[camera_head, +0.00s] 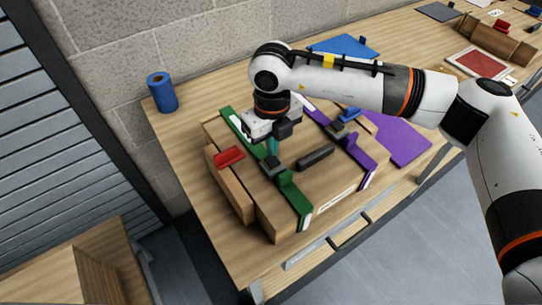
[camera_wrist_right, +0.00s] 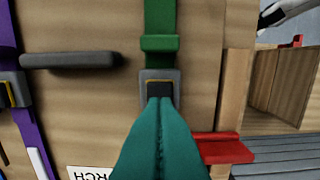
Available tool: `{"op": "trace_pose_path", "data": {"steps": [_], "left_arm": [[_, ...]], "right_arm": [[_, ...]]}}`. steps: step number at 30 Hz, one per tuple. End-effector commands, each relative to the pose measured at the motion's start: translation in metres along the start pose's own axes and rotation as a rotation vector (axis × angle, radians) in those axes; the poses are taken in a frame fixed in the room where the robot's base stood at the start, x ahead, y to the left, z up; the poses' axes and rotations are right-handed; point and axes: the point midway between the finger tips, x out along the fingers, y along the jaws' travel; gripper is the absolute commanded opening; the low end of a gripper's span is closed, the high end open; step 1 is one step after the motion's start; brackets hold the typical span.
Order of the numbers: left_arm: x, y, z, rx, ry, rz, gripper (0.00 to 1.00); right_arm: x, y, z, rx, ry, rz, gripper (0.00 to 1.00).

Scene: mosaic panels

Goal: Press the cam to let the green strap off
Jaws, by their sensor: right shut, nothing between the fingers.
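The green strap (camera_head: 237,128) runs across the top of a wooden case, and it also shows in the right wrist view (camera_wrist_right: 160,18). Its grey buckle with a dark cam (camera_wrist_right: 159,89) sits on the strap; in the head view the buckle (camera_head: 271,166) is just below my right gripper. My right gripper (camera_head: 271,150) points down with its teal fingers shut and empty. In the right wrist view the fingertips (camera_wrist_right: 160,101) are at the near edge of the dark cam and hide part of it. I cannot tell whether they touch it. My left gripper is not in view.
A purple strap (camera_head: 358,152) with its own buckle crosses the case to the right. A dark handle (camera_head: 316,157) lies between the straps. A red piece (camera_head: 229,157) is left of the green strap. A blue roll (camera_head: 161,92) stands at the table's back left.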

Motion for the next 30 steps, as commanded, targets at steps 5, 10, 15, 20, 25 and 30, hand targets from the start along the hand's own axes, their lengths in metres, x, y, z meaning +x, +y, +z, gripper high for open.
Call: {"op": "trace_pose_path", "data": {"steps": [5,10,15,20,25,30], "left_arm": [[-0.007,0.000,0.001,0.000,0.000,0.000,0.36],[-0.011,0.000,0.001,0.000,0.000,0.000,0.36],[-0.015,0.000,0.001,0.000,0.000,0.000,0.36],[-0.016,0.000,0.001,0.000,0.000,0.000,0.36],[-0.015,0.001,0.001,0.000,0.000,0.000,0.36],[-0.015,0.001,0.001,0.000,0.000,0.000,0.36]], "right_arm": [[-0.017,0.000,0.000,0.000,0.001,0.000,0.00],[-0.030,0.000,0.000,0.001,0.002,0.000,0.00],[-0.043,0.000,0.000,0.001,0.001,0.000,0.00],[-0.046,0.000,0.000,0.000,0.001,0.000,0.00],[-0.046,0.000,0.000,0.000,0.001,0.000,0.00],[-0.045,0.000,0.000,0.000,0.001,0.000,0.00]]}}
